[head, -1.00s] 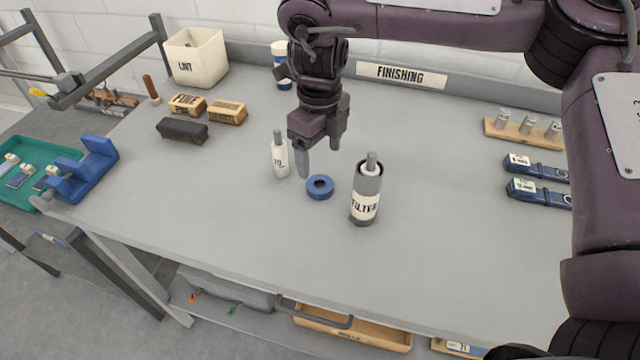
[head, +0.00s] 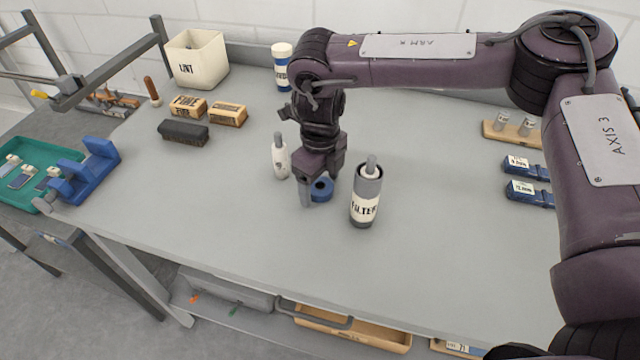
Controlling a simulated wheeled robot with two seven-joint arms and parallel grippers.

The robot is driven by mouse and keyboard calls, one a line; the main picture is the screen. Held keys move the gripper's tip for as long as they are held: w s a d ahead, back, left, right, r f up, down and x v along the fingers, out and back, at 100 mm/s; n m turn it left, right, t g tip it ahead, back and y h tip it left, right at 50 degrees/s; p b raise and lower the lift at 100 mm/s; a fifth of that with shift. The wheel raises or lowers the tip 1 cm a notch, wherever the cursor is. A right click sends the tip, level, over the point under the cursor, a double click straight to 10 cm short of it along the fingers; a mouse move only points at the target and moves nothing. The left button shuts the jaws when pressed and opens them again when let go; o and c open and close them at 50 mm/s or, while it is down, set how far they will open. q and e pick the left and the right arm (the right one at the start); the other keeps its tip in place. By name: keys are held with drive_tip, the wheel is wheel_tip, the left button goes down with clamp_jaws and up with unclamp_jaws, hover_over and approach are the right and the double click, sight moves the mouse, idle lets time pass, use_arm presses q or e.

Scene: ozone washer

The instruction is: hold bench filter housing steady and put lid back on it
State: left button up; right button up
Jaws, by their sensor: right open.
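The filter housing (head: 365,197), a grey cylinder with a white FILTER label, stands upright on the bench. Its top is open and a grey core sticks up out of it. The blue ring-shaped lid (head: 322,190) lies on the bench just left of the housing. My right gripper (head: 317,196) points down at the lid, open, with one finger at the lid's left side. The other finger is partly hidden, and I cannot tell whether the fingers touch the lid. My left gripper is not in view.
A small white bottle (head: 280,158) stands close behind and left of my right gripper. Brushes (head: 183,132), a LINT bin (head: 197,60) and a white-capped container (head: 282,68) are further back. Blue tools (head: 528,192) lie at the right. The bench front is clear.

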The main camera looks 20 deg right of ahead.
drive_tip(key=shift+c, duration=0.2)
drive_tip(key=c, duration=1)
drive_tip(key=shift+r, duration=0.1)
wheel_tip(320, 180, up, 5)
drive_tip(key=shift+w+f+b, duration=0.1)
drive_tip(key=shift+f+b, duration=0.05)
drive_tip(key=shift+b, duration=0.2)
wheel_tip(320, 180, up, 15)
drive_tip(key=p, duration=0.2)
